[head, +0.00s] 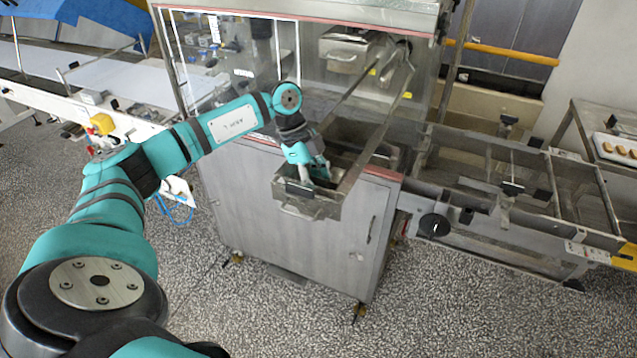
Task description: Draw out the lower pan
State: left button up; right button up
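The lower pan (328,207) is a long, narrow metal tray that sticks out of the front of the enrober cabinet, above its lower door. Its long side runs back into the machine, and a small handle (295,211) shows on its front face. My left gripper (308,180) points down at the pan's front end, over its front wall. Its fingertips are small and partly hidden by the pan and the gripper body, so I cannot tell whether they are closed on the rim. My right gripper is not in view.
The steel cabinet (285,225) stands below the pan, with a clear hood (235,50) above. A mesh conveyor frame (500,185) extends right. A white belt (120,75) lies left. A tray of small pieces (618,150) is at far right. Speckled floor in front is clear.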

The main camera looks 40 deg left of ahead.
pick_arm(q)
jog(key=shift+d+f, duration=0.1)
jog(key=shift+f, duration=0.1)
grip_shut()
jog(key=shift+r, duration=0.1)
dwell(0.5)
